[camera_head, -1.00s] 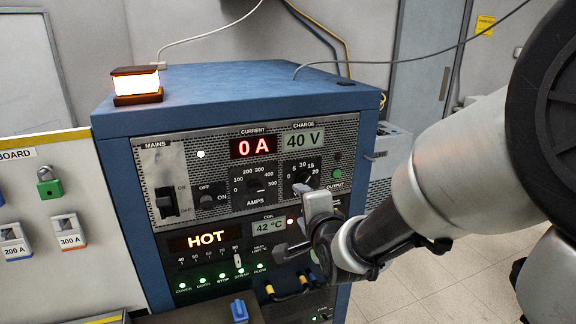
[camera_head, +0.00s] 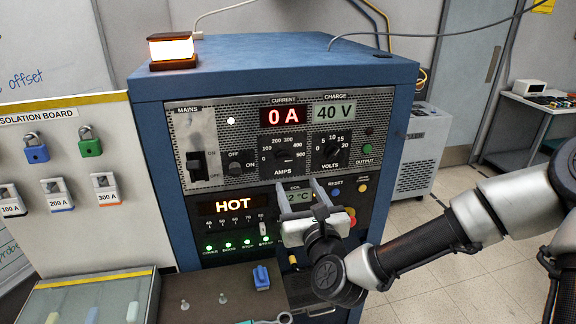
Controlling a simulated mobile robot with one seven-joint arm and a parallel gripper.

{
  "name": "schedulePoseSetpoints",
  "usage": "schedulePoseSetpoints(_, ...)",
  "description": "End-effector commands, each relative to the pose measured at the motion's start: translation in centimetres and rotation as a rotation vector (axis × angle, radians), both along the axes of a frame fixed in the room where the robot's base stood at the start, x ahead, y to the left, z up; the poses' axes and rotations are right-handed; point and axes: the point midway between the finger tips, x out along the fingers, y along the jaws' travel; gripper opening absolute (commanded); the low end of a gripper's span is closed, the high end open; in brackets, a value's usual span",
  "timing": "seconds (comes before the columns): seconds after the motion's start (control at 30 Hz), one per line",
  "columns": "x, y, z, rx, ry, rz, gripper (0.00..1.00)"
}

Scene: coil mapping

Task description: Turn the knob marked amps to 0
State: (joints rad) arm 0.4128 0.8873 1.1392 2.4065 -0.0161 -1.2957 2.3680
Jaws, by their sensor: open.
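The amps knob (camera_head: 284,154) is a dark round knob on the blue power cabinet's perforated panel, with a scale from 0 to 500 around it. The current display (camera_head: 283,116) above it reads 0 A. The knob's pointer is too small to read surely. My gripper (camera_head: 305,188) is below the knob, in front of the coil temperature display, with its two fingers apart and pointing up toward the panel. Nothing is between the fingers. The gripper partly hides the coil display.
The volts knob (camera_head: 335,153) is right of the amps knob, and the off/on switch (camera_head: 236,169) and mains lever (camera_head: 197,165) are left. A lit HOT sign (camera_head: 232,204) is below. The isolation board (camera_head: 70,150) with padlocks stands left. A bench with a blue clip (camera_head: 261,277) is in front.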

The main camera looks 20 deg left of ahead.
Motion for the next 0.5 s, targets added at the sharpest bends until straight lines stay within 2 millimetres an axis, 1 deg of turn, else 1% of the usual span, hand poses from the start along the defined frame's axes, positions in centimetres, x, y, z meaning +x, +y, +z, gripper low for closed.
schedulePoseSetpoints(0.03,1.0,0.7,0.3,0.0,-0.002,0.0,0.55)
schedulePoseSetpoints(0.1,2.4,1.5,0.3,0.0,-0.002,0.0,0.55)
schedulePoseSetpoints(0.3,6.0,3.8,0.3,-0.002,-0.002,0.001,0.55)
schedulePoseSetpoints(0.5,9.0,5.6,0.2,-0.002,-0.001,0.001,0.55)
